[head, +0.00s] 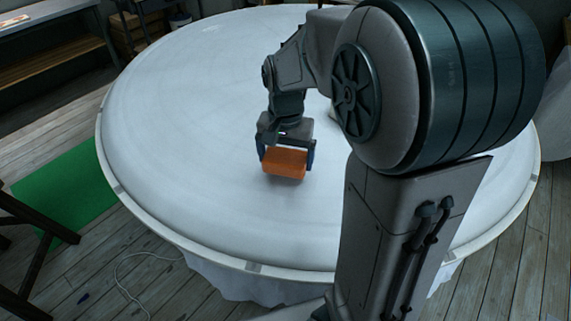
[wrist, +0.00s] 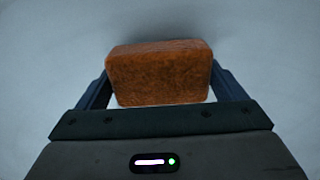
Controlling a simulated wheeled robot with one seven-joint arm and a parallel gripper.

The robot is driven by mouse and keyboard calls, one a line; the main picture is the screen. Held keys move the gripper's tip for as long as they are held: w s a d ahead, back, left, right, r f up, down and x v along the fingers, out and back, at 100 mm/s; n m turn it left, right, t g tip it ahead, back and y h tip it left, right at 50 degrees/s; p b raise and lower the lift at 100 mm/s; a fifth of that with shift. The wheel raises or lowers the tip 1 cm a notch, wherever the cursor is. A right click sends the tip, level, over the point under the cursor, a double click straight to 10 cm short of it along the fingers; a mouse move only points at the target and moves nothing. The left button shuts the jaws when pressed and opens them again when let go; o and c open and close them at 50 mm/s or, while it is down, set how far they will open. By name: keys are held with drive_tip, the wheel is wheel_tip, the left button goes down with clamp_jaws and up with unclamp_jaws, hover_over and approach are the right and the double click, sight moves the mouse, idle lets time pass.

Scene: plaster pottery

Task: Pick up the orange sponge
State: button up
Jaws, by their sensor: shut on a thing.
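The orange sponge (head: 284,164) is a small block near the middle of the round white table (head: 200,150) in the head view. My gripper (head: 286,160) is shut on it, with one dark blue finger at each side. In the wrist view the sponge (wrist: 160,75) fills the space between the two fingers of my gripper (wrist: 160,88). I cannot tell whether the sponge touches the table or is held just above it.
The tabletop around the sponge is clear to the left and front. A green mat (head: 75,185) and a white cable (head: 122,275) lie on the wooden floor. A wooden shelf (head: 50,60) stands at the far left.

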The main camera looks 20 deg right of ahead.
drive_tip(key=w+d+r, duration=0.7)
drive_tip(key=w, duration=0.2)
drive_tip(key=shift+r, duration=0.25)
drive_tip(key=shift+d, duration=0.15)
drive_tip(key=shift+o, duration=0.3)
idle(0.3)
